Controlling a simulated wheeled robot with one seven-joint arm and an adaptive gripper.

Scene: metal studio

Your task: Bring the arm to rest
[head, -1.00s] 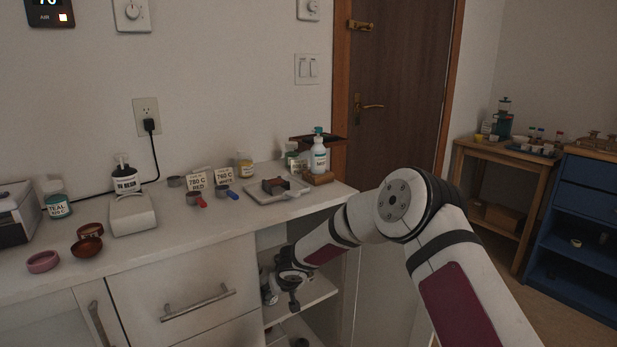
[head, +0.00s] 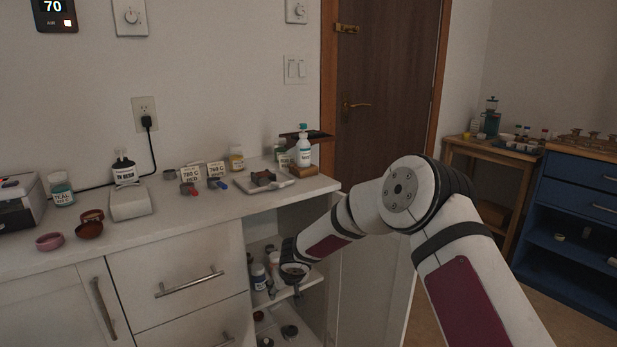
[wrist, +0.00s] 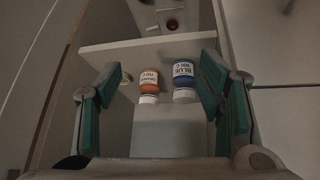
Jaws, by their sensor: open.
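My arm reaches down to the open cabinet under the counter, and my gripper (head: 296,287) is at its opening, partly hidden behind the wrist in the head view. In the wrist view, the teal-padded fingers of my gripper (wrist: 160,72) are spread wide with nothing between the pads. Beyond them, a jar with an orange label (wrist: 149,84) and a jar with a blue label (wrist: 184,80) stand side by side on a cabinet shelf. The fingers appear apart from both jars.
The white counter (head: 170,230) above the cabinet holds bottles, small cups, a scale and a tray (head: 264,184). More small items stand on the lower shelf (head: 300,335). A door (head: 385,80), a wooden table (head: 480,148) and a blue cabinet (head: 570,200) lie to the right.

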